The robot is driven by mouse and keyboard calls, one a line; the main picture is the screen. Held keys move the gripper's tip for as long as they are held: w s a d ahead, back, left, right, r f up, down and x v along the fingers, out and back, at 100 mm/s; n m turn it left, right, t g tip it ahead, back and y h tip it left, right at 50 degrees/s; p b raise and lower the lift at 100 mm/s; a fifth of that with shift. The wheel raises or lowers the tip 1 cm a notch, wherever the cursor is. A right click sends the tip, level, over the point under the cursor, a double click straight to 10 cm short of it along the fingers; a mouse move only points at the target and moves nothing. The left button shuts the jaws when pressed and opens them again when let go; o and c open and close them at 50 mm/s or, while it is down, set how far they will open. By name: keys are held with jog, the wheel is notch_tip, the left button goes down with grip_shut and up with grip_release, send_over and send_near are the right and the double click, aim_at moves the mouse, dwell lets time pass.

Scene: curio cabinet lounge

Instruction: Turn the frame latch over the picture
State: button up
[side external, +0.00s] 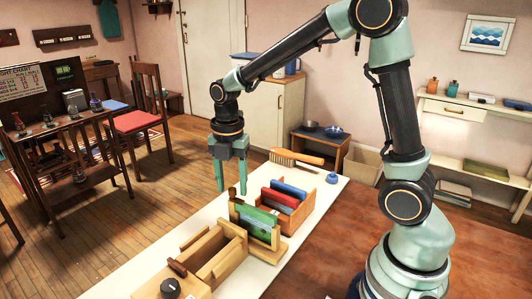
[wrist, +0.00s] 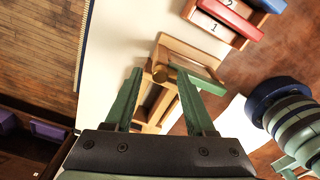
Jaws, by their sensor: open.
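A small wooden picture frame (side external: 262,243) stands on the white strip of the bench, with a green and blue picture (side external: 254,222) in it. A dark upright piece that looks like the latch (side external: 233,194) sits at its top left corner. In the wrist view the frame (wrist: 183,50) is seen from above, with a round wooden peg end (wrist: 158,74) near its left end and the green picture edge (wrist: 203,82) beside it. My gripper (side external: 232,190) is open and empty, pointing down above the frame's left end. In the wrist view the peg shows between my fingertips (wrist: 158,72). Whether they touch it I cannot tell.
A wooden rack (side external: 302,212) with red and blue numbered panels stands behind the frame. An open wooden box (side external: 232,262) and a black knob (side external: 170,288) are in front. A brush (side external: 296,158) and a small blue item (side external: 332,178) lie farther back. The left white strip is clear.

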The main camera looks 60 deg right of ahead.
aim_at(235, 190)
notch_tip(235, 190, up, 12)
dwell(0.5)
jog(key=s+f+m+t, duration=0.2)
jog(key=s+m+t, duration=0.3)
jog(key=m, duration=1.7)
jog(key=s, duration=0.5)
jog(key=shift+s+d+t, duration=0.25)
jog(key=shift+s+t, duration=0.05)
